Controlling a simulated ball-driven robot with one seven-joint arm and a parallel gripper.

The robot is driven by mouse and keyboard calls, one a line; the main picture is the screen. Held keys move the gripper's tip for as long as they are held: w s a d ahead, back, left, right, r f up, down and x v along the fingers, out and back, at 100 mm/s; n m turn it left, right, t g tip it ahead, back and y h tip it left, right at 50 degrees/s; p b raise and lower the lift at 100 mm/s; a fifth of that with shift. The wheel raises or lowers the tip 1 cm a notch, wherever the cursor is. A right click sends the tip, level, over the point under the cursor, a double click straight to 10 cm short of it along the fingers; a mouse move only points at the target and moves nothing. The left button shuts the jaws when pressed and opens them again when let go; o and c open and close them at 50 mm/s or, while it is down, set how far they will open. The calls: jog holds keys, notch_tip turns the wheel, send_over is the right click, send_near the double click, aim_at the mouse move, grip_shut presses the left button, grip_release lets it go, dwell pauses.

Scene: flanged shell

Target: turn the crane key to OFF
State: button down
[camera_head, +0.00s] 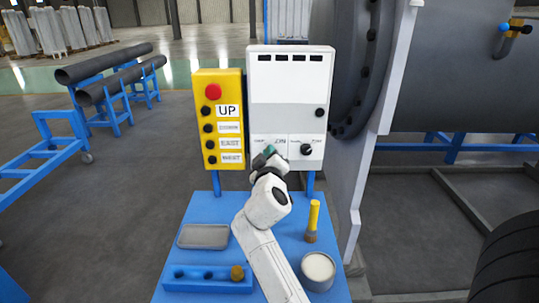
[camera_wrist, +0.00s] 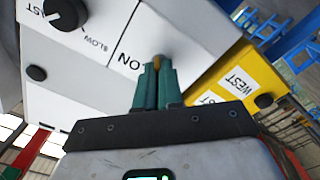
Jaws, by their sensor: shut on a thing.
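The white control box (camera_head: 288,100) stands upright behind the blue table and carries the label ON; a smaller label to its left is too small to read. My gripper (camera_head: 265,153) is at the box's lower left, just below these labels. In the wrist view the green fingers of my gripper (camera_wrist: 158,80) are shut on the crane key (camera_wrist: 158,61), of which only a small brass-coloured bit shows at the tips. The word ON is beside the fingertips. The fingers hide most of the key, so its exact angle cannot be told.
A black knob (camera_head: 306,149) sits right of the key on the box. A yellow button panel (camera_head: 219,118) with a red button adjoins at left. The blue table (camera_head: 212,216) holds a grey tray (camera_head: 204,236), a yellow-handled brush (camera_head: 313,220) and a round tin (camera_head: 318,269).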

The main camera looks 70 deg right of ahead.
jog(key=c, duration=1.3)
grip_release()
jog(key=b+v, duration=0.2)
jog(key=v, duration=0.8)
jog(key=shift+s+a+f+b, duration=0.1)
jog(key=shift+a+b, duration=0.2)
jog(key=shift+a, duration=0.05)
